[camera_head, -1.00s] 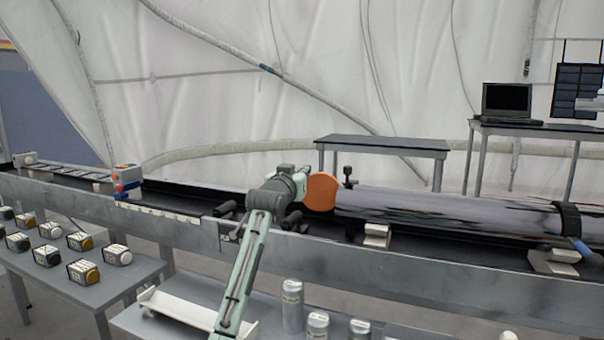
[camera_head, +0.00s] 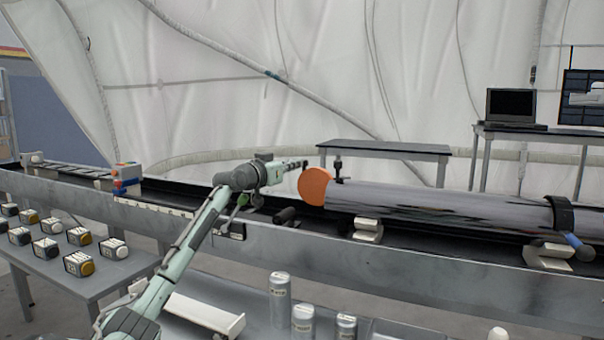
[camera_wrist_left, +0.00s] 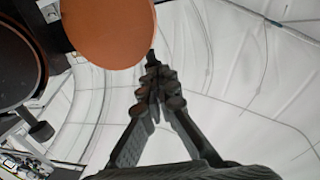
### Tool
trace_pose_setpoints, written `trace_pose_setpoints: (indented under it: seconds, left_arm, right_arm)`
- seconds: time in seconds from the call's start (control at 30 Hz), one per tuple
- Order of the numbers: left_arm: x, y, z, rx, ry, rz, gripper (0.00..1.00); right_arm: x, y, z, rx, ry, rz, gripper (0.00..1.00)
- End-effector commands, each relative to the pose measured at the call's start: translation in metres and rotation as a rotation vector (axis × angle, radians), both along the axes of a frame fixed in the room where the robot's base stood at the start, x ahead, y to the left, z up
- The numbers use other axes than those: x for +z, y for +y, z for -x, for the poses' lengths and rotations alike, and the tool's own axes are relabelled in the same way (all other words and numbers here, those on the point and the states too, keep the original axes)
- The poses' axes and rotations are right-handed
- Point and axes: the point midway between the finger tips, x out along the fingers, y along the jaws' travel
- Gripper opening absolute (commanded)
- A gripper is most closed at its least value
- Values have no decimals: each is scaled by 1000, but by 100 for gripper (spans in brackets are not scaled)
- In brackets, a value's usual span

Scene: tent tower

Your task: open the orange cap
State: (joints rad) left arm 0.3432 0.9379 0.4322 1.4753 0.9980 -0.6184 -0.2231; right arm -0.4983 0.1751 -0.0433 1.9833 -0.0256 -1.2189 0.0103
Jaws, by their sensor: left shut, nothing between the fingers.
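The orange cap (camera_head: 314,186) is a flat disc at the left end of a long grey tube (camera_head: 430,204). In the left wrist view the cap (camera_wrist_left: 108,30) fills the top, beside a dark round shape with a brown rim (camera_wrist_left: 18,65). That may be the tube's mouth, with the cap to one side of it. My left gripper (camera_head: 303,164) is shut and empty, at the cap's upper left edge. In the wrist view its fingertips (camera_wrist_left: 152,62) meet just under the cap's lower right edge; I cannot tell whether they touch it. My right gripper is out of view.
The tube rests on light supports (camera_head: 368,231) in a long grey trough (camera_head: 330,253). Several metal canisters (camera_head: 280,297) stand in front. Small boxes cover a table (camera_head: 92,282) at the left. A laptop (camera_head: 511,106) stands on a back table.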

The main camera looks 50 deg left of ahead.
Motion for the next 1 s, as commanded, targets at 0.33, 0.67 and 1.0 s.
trace_pose_setpoints:
  seconds: [0.33,0.67,1.0]
  left_arm:
    - [-1,-2,-1,-1,1,3,0]
    - [18,-2,-1,-1,-1,-1,0]
    - [82,-1,0,0,-1,1,0]
  right_arm:
    - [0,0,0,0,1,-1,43]
    - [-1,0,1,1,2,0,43]
    - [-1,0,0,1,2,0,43]
